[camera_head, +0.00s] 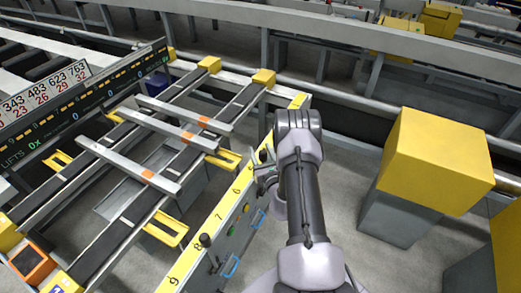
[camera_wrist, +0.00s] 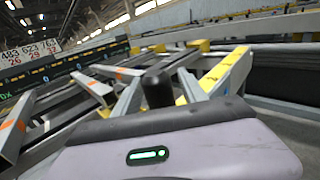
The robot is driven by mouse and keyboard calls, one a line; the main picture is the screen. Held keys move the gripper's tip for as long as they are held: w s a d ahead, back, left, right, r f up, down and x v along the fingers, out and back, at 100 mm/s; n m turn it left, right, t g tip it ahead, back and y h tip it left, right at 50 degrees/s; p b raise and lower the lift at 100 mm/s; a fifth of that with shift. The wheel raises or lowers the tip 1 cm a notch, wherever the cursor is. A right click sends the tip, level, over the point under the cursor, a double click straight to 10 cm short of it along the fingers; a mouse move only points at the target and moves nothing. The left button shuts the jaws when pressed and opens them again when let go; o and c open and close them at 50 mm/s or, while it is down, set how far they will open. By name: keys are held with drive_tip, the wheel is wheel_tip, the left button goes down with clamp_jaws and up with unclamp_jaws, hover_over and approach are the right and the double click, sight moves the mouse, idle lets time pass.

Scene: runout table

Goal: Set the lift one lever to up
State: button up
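A yellow-topped control panel (camera_head: 217,217) with printed numbers runs beside the runout table. One black-knobbed lever (camera_head: 205,241) stands upright near its front end. Another black-knobbed lever (camera_head: 263,155) is farther back, right beside my gripper (camera_head: 262,182). In the wrist view a black lever knob (camera_wrist: 157,88) stands just beyond the gripper's casing, slightly left of centre. I cannot read a label showing which lever is lift one. My gripper is at the panel's edge, partly hidden by my arm; its fingers are too small to judge, and contact with the lever cannot be told.
The runout table's rails (camera_head: 105,235) and grey cross bars (camera_head: 130,166) lie left of the panel. A display board (camera_head: 85,97) reads "LIFTS 0x". A large yellow-topped block (camera_head: 436,160) stands to the right. Grey floor is open between it and the panel.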

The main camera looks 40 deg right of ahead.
clamp_jaws()
drive_tip(key=shift+r, duration=0.1)
idle(1.1)
